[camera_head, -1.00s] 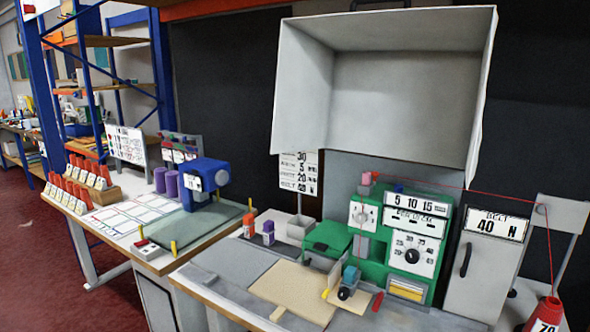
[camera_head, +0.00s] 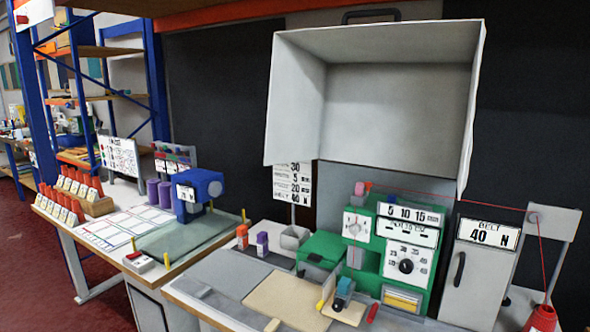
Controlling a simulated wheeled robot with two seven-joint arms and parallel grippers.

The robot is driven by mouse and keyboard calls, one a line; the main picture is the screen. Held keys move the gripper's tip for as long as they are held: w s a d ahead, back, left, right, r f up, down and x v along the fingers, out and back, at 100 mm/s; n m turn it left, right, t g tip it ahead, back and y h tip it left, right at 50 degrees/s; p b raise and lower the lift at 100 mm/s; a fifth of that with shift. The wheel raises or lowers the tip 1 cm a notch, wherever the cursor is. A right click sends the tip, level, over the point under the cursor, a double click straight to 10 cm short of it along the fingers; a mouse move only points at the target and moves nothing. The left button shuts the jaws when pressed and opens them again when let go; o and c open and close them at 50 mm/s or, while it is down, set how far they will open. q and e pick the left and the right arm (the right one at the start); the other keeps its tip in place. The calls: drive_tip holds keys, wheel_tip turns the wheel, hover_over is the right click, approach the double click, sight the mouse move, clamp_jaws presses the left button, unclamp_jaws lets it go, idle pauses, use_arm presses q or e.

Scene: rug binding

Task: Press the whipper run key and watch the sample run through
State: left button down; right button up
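The green whipper machine (camera_head: 393,240) stands at the back of the right-hand bench. A small blue-topped part (camera_head: 343,288) sits at the board's right end. I cannot make out which part is the run key. Neither gripper is in view.
A large grey hood (camera_head: 389,110) hangs over the machine. A grey cabinet marked BELT 40 N (camera_head: 481,268) stands right of it. A blue machine (camera_head: 199,192) and several orange-topped spools (camera_head: 70,190) are on the left bench. The grey bench front (camera_head: 215,281) is mostly clear.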

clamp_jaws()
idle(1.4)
